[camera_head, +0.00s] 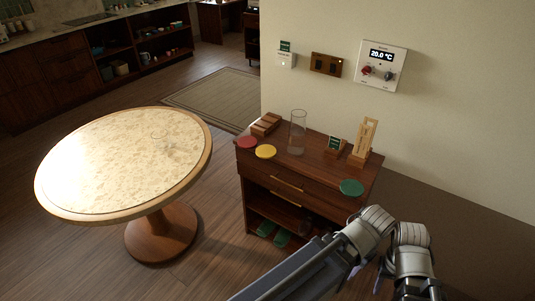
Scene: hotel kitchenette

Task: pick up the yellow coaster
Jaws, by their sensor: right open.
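The yellow coaster (265,151) is a flat round disc near the left front edge of the wooden cabinet top (318,165). A red coaster (247,142) lies just left of it, and a green coaster (351,187) lies at the right front of the same top. My right gripper (414,287) is at the bottom right, low and to the right of the cabinet, well apart from the yellow coaster. It is open; its fingertips are hard to make out. My left gripper is not in view.
A clear glass cylinder (298,132) stands behind the yellow coaster. A wooden holder (266,124), a small green sign (335,145) and a wooden stand (363,143) are along the back. A round table (110,200) stands left, with floor between it and the cabinet.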

